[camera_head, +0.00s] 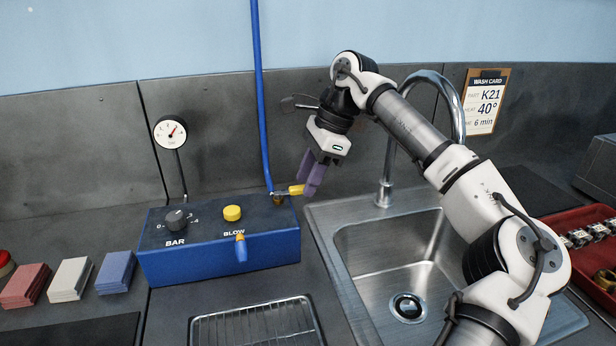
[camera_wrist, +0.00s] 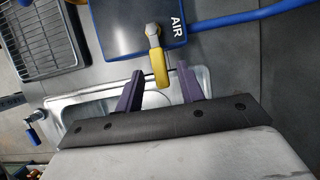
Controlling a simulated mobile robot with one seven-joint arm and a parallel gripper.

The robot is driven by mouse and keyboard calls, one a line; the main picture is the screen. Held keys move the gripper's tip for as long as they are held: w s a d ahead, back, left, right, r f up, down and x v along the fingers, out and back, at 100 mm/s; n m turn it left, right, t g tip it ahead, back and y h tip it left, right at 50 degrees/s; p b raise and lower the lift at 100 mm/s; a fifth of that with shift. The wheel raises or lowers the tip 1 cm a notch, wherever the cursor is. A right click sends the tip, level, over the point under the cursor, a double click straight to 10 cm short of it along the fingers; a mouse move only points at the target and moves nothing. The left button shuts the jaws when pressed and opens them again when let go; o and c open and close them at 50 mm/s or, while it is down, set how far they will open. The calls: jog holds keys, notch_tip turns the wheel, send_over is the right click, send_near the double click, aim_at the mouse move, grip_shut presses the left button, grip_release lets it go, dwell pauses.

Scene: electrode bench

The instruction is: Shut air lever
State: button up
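The air lever (camera_head: 296,190) has a yellow handle. It sits on a brass valve (camera_head: 277,199) at the back right corner of the blue box (camera_head: 220,262) and points right, across the line of the blue hose. My gripper (camera_head: 305,184) is at the handle with its purple fingers pointing down. In the wrist view the yellow handle (camera_wrist: 160,68) lies between the two fingers of my gripper (camera_wrist: 161,71), beside the "AIR" label. The fingers are apart, with a gap showing on both sides of the handle. In the head view the fingers partly hide the handle's end.
The blue hose (camera_head: 260,90) rises from the valve, left of my arm. The box also bears a yellow button (camera_head: 232,213), a black knob (camera_head: 177,219) and a blue nozzle (camera_head: 240,249). The sink (camera_head: 345,275) and its faucet (camera_head: 384,190) are to the right.

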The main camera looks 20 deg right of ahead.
jog(key=shift+a+f, duration=0.1)
jog(key=shift+f, duration=0.15)
grip_shut()
